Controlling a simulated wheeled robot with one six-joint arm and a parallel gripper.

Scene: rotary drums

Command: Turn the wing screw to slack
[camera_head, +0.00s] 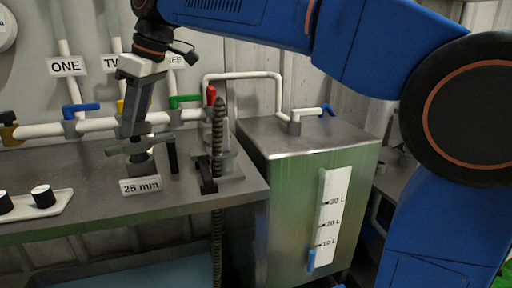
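My gripper (139,146) points down over the grey bench at the left, just behind the "25 mm" label (141,185). A flat grey crosspiece shows at its lower end, and a short dark round post (142,166) stands right beneath it on the bench. I cannot tell whether the crosspiece is the wing screw or part of my fingers. The finger gap is not clear, so I cannot see whether the gripper is open, shut or touching the post. The wing screw is not plainly visible apart from my gripper.
A thin black upright post (173,155) stands close to the right of my gripper. Further right are a dark ribbed hose (218,150) and a red handle (211,95). White pipes with coloured valves run behind. A metal tank (290,210) stands right of the bench; a white tray (30,212) lies left.

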